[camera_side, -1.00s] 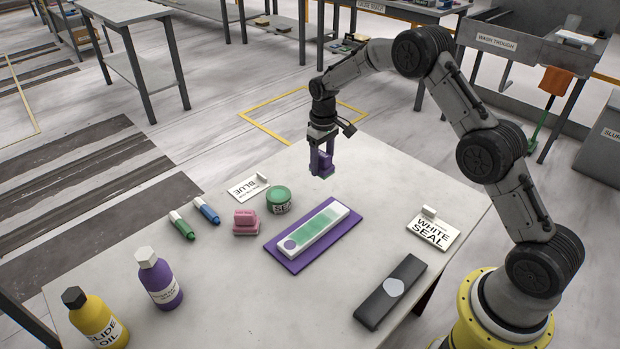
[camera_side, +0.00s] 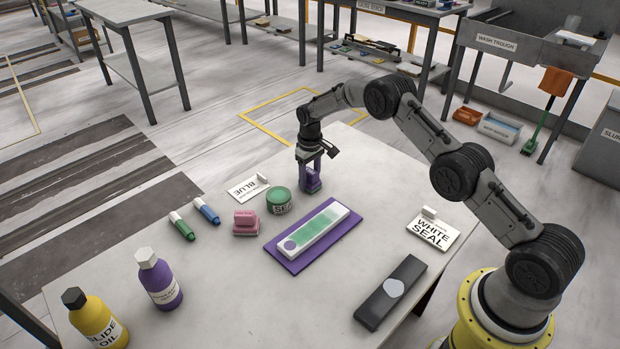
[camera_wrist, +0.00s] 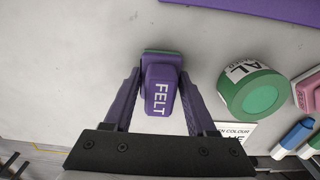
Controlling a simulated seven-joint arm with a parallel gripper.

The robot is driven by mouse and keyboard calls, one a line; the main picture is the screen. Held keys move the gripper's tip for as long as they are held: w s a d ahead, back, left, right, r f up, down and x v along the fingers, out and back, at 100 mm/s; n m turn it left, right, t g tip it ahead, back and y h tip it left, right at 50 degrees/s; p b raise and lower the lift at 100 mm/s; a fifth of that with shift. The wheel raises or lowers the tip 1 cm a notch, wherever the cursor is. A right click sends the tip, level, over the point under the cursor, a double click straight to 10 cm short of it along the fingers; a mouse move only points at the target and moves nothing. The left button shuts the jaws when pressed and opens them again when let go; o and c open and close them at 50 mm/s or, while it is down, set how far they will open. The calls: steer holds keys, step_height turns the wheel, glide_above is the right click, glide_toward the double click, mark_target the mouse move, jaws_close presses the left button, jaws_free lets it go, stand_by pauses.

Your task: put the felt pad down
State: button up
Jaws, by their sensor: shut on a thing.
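The felt pad (camera_side: 312,183) is a small purple block marked FELT. In the wrist view the felt pad (camera_wrist: 161,92) shows a greenish layer along its far edge. My gripper (camera_side: 308,174) is shut on it, with one purple finger on each side; the gripper (camera_wrist: 160,80) also shows in the wrist view. The pad is upright and very low over the far part of the slab, behind the purple mat. I cannot tell whether its underside touches the slab.
A green-lidded tin (camera_side: 279,201) and the BLUE card (camera_side: 247,187) stand left of the pad. The purple mat (camera_side: 287,262) bears a white and green strip (camera_side: 318,228). A pink block (camera_side: 245,223) and two markers lie farther left. The slab right of the pad is clear.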

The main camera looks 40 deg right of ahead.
steer(key=o, duration=1.2)
steer(key=shift+f, duration=0.15)
